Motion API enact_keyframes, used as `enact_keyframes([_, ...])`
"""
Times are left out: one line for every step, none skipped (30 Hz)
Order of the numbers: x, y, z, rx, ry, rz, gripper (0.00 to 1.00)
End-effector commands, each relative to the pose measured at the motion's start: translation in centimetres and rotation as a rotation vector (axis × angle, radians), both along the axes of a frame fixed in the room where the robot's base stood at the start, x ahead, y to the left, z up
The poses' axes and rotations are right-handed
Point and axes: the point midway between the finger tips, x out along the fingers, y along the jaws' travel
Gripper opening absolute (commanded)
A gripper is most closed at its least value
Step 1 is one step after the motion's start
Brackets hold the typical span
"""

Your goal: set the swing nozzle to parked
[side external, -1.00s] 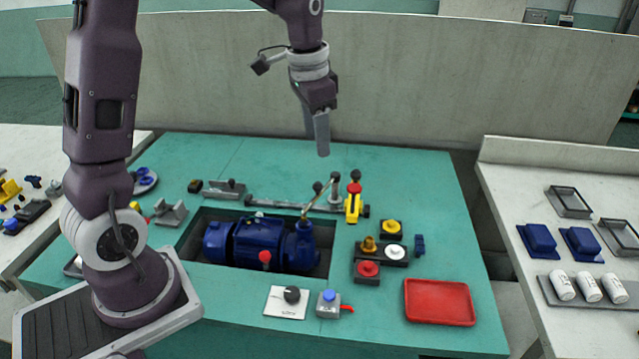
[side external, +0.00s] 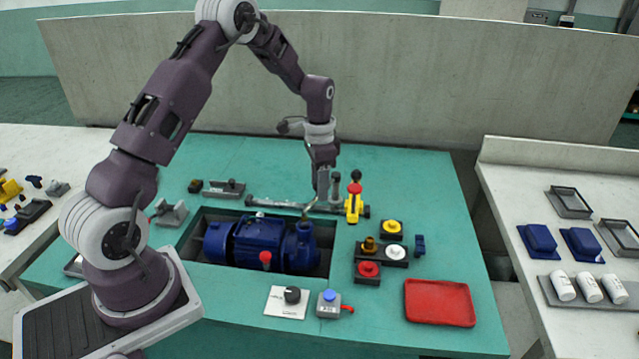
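The swing nozzle (side external: 306,211) is mostly hidden behind my gripper. Only its low brownish end shows, by the right end of the blue pump (side external: 258,238). A grey upright post (side external: 336,187) stands just right of my gripper. My gripper (side external: 322,198) points down at the nozzle, with its fingers low in front of where the nozzle's arm and dark knob are. I cannot tell whether the fingers touch it, or whether they are open or shut.
A yellow valve with a red knob (side external: 353,204) stands close on the right. Button blocks (side external: 368,272), a grey box with a blue button (side external: 328,303) and a red tray (side external: 439,303) lie nearer the front. The teal bench (side external: 255,155) is clear at the back.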

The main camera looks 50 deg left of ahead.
Motion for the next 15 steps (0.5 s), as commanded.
enact_keyframes([0.00,0.00,0.02,0.000,0.000,0.000,0.39])
enact_keyframes([0.00,-0.01,0.02,0.000,0.000,0.000,0.33])
enact_keyframes([0.00,-0.01,0.03,0.000,0.000,0.000,0.25])
enact_keyframes([0.00,-0.01,0.03,0.000,0.000,0.000,0.19])
enact_keyframes([0.00,-0.01,0.03,0.000,0.000,0.000,0.13])
enact_keyframes([0.00,-0.01,0.04,0.000,0.000,0.000,0.05])
enact_keyframes([0.00,-0.01,0.04,0.000,0.000,0.000,0.00])
enact_keyframes([0.00,-0.01,0.04,0.000,0.000,0.000,0.00])
enact_keyframes([0.00,-0.01,0.05,0.000,0.000,0.000,0.00])
enact_keyframes([0.00,-0.01,0.05,0.000,0.000,0.000,0.00])
enact_keyframes([0.00,-0.01,0.05,0.000,0.000,0.000,0.00])
enact_keyframes([0.00,-0.01,0.06,0.000,0.000,0.000,0.00])
enact_keyframes([0.00,-0.01,0.06,0.000,0.000,0.000,0.00])
enact_keyframes([0.00,-0.01,0.06,0.000,0.000,0.000,0.00])
enact_keyframes([0.00,-0.01,0.06,0.000,0.000,0.000,0.00])
